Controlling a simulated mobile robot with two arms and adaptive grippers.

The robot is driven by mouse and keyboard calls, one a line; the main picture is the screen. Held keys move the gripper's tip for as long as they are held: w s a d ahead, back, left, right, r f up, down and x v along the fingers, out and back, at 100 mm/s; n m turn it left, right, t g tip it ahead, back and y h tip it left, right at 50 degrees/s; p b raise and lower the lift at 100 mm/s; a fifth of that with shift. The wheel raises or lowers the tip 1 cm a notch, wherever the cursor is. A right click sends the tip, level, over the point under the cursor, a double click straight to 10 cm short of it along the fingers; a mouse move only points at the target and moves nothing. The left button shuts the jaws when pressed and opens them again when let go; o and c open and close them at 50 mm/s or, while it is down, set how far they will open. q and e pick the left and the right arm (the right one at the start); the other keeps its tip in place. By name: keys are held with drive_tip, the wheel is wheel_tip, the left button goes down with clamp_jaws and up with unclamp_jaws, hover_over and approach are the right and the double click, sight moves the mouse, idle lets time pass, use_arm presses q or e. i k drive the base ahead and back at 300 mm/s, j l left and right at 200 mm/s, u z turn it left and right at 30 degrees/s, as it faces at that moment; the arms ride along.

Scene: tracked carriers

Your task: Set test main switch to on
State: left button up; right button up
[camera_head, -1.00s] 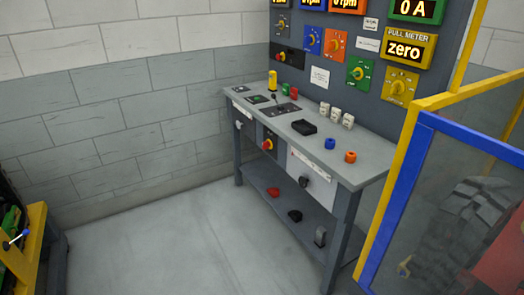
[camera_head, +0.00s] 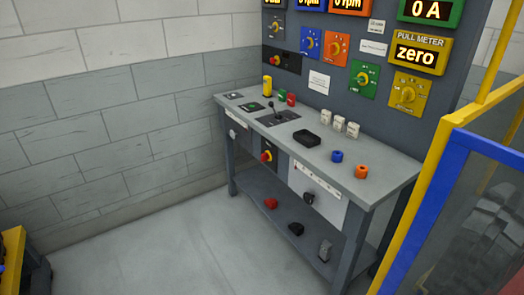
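A grey test bench (camera_head: 395,176) stands against a dark control panel (camera_head: 350,20). On the bench's front is a rotary switch with a red knob on yellow (camera_head: 267,156), set in a black plate. A smaller red and yellow switch (camera_head: 275,61) sits on a black strip low on the panel. I cannot read a label naming either as the main switch, nor tell its setting. Neither of my grippers is in view.
A black lever (camera_head: 273,111), a yellow post (camera_head: 267,85), and blue (camera_head: 337,156) and orange (camera_head: 361,171) knobs stand on the benchtop. A blue and yellow framed guard (camera_head: 437,150) borders the right. The floor (camera_head: 200,255) left of the bench is clear. Something yellow (camera_head: 13,250) stands at the lower left.

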sight(264, 156)
drive_tip(key=i+j+z, duration=0.1)
drive_tip(key=i+j, duration=0.4)
drive_tip(key=j, duration=0.15)
drive_tip(key=i+j+z, duration=0.25)
drive_tip(key=i+j, duration=0.25)
drive_tip(key=j, duration=0.25)
drive_tip(key=i+j+z, duration=0.1)
drive_tip(key=j, duration=0.25)
drive_tip(key=i+j, duration=0.35)
drive_tip(key=j+z, duration=0.05)
